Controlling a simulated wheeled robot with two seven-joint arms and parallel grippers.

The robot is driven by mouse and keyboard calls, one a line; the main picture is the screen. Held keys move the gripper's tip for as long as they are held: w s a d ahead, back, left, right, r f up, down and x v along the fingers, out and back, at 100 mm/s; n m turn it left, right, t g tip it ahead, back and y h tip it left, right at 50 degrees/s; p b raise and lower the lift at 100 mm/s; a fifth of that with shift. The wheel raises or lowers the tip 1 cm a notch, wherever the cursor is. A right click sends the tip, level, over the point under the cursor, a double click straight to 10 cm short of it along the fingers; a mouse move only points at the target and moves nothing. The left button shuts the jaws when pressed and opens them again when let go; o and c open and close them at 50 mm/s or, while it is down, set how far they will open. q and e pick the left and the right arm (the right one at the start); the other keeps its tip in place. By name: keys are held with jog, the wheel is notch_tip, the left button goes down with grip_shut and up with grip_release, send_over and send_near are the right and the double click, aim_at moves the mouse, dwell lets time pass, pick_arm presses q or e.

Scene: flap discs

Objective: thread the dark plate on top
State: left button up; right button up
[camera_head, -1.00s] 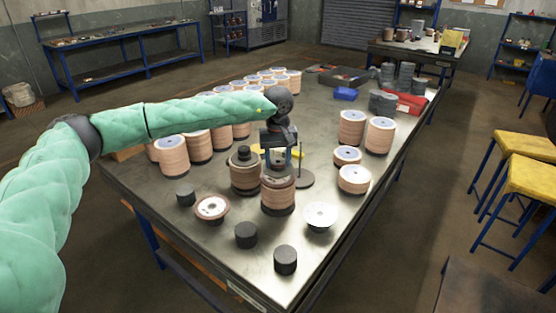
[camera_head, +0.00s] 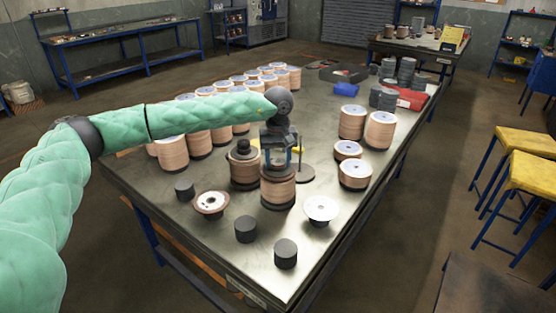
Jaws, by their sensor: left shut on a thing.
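My left gripper (camera_head: 279,157) reaches in from the left and points down over a stack of tan flap discs (camera_head: 278,190) near the middle of the table. It is shut on the dark plate (camera_head: 278,171), which shows small between and below the fingers at the stack's top. The fingers partly hide the plate, and I cannot tell whether it rests fully on the stack. A second stack (camera_head: 244,172) just left has a dark plate and a dark knob on top. My right gripper is not in view.
Dark cylinders (camera_head: 246,229) and two pale dished discs (camera_head: 321,208) stand in front on the metal table (camera_head: 230,262). Tan disc stacks (camera_head: 380,131) stand to the right, with rows of them behind my arm.

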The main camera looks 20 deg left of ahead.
pick_arm(q)
jog(key=o, duration=1.4)
jog(key=shift+c, duration=0.2)
jog(key=shift+r+b, duration=0.3)
jog(key=shift+r, duration=0.15)
jog(key=shift+r+b, duration=1)
jog(key=shift+r, duration=2.5)
